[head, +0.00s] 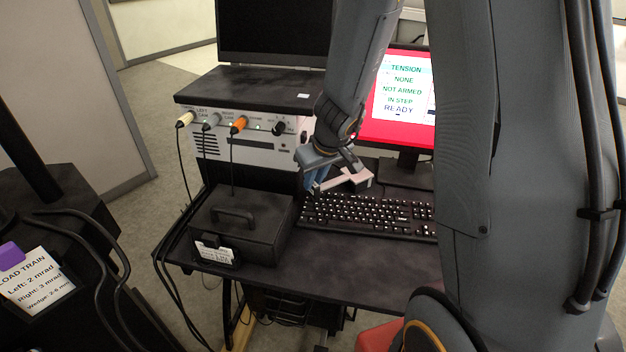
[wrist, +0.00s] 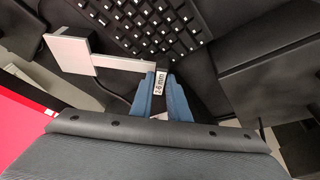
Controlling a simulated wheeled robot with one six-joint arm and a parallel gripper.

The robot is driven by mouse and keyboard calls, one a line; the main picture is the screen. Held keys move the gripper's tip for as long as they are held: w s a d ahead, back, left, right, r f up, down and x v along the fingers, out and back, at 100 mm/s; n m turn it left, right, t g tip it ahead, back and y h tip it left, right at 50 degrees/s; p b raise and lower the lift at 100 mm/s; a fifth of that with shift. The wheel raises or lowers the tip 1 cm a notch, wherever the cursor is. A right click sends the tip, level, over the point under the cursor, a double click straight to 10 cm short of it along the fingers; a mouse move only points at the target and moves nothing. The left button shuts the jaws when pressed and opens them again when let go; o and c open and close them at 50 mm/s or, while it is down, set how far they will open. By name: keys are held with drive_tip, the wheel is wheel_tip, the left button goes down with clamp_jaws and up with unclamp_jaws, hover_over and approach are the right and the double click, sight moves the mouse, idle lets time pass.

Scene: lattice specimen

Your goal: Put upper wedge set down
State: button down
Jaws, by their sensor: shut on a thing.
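The wedge (wrist: 72,54) is a pale metal piece with a broad plate at one end and a narrow bar running to a small white tag marked in mm, its first digit hard to read. My gripper (wrist: 160,80) has blue fingers shut on the tagged end. In the head view my gripper (head: 313,182) hangs near the left end of the keyboard, with the wedge (head: 352,184) sticking out to its right. The wedge appears held above the desk (head: 350,262); its exact height is hard to tell.
A black keyboard (head: 365,213) lies under and beside the wedge. A dark case with a handle (head: 240,225) stands left of it. Behind are a cabled instrument (head: 240,135) and a red-edged monitor (head: 400,90) reading READY. The desk front is clear. A load train card (head: 32,280) is far left.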

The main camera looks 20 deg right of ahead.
drive_tip(key=c, duration=1.7)
unclamp_jaws()
drive_tip(key=p+v, duration=0.6)
drive_tip(key=v, duration=0.6)
drive_tip(key=s+m+g, duration=0.1)
drive_tip(key=s, duration=0.4)
drive_tip(key=s+a+r+m+g, duration=0.1)
drive_tip(key=s, duration=0.4)
drive_tip(key=s+h, duration=0.1)
drive_tip(key=s, duration=0.3)
drive_tip(key=shift+s+a+r+m+g, duration=0.3)
drive_tip(key=shift+s+m+g, duration=0.1)
drive_tip(key=shift+f, duration=0.1)
